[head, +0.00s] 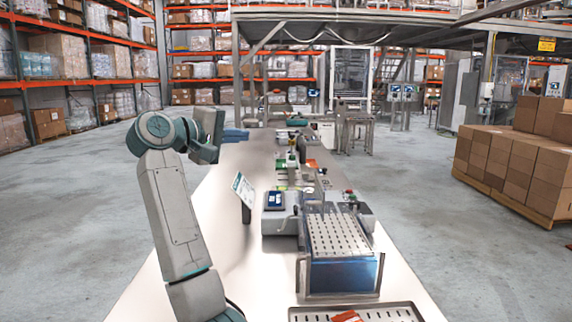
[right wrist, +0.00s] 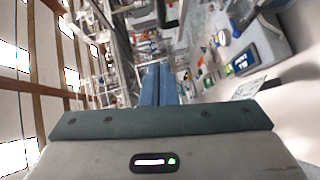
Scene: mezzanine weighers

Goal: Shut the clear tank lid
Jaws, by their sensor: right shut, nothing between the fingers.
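The clear tank (head: 343,276) stands on the bench right of centre in the head view, with blue in its lower part. A pale slotted plate (head: 337,234) shows above the blue. Clear edges run around and over this plate. I cannot tell the lid apart from the walls or see its angle. My right gripper (head: 208,140) is raised over the left part of the bench, well left of and beyond the tank. It is shut and empty. Its teal-grey front bar fills the lower right wrist view (right wrist: 160,120). The tank is not identifiable there. My left gripper is not in view.
A tilted sign (head: 243,189) on a post stands between my right arm and the tank. A scale with a blue display (head: 275,201) sits behind the tank. A metal tray (head: 380,314) with a red packet lies in front. The bench's left side is mostly clear.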

